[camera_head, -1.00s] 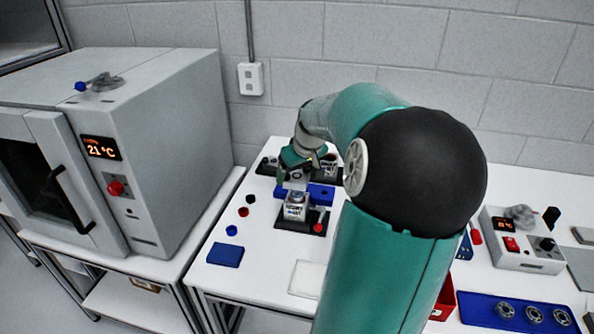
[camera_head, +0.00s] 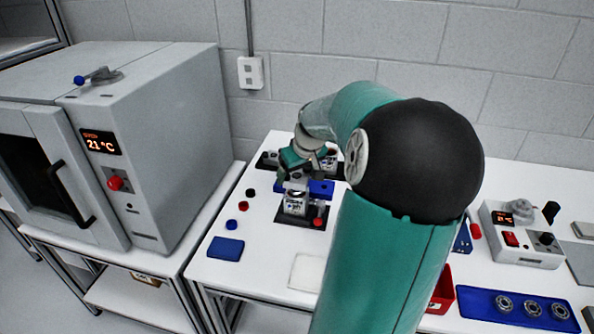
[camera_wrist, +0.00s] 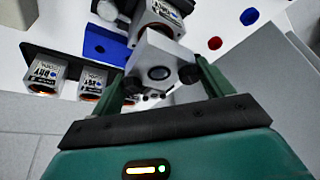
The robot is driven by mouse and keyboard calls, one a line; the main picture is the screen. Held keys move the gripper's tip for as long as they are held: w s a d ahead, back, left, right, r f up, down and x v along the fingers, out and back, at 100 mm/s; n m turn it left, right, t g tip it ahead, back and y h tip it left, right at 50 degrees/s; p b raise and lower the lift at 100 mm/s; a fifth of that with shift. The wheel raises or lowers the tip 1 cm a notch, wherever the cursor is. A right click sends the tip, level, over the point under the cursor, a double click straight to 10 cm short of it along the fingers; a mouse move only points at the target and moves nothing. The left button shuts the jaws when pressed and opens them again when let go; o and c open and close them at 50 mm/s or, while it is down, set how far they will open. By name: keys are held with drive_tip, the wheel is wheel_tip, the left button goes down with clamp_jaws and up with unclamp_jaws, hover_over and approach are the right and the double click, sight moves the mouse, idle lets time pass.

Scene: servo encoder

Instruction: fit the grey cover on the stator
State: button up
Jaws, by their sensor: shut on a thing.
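The grey cover (camera_wrist: 160,56) is a square block with a dark round hole, held between the two green fingers of my gripper (camera_wrist: 156,80). The stator (camera_wrist: 166,16) is a grey labelled housing with a copper-coloured ring, close beyond the cover in the wrist view. In the head view the stator (camera_head: 296,207) stands upright on a dark base, and my gripper (camera_head: 295,176) is directly above it. I cannot tell whether cover and stator touch; the fingers and cover hide that area.
More labelled housings (camera_wrist: 95,82) stand on a dark rack beside a blue block (camera_wrist: 104,45). Red (camera_head: 243,210) and blue (camera_head: 231,223) caps and a blue mat (camera_head: 226,248) lie left of the stator. An oven (camera_head: 165,150) stands further left. A blue bearing tray (camera_head: 480,300) is at right.

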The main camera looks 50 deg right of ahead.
drive_tip(key=shift+f, duration=0.8)
drive_tip(key=shift+f, duration=0.15)
drive_tip(key=shift+f, duration=0.65)
drive_tip(key=o, duration=1)
drive_tip(key=shift+f, duration=0.1)
drive_tip(key=shift+o, duration=0.2)
drive_tip(key=shift+r, duration=4.45)
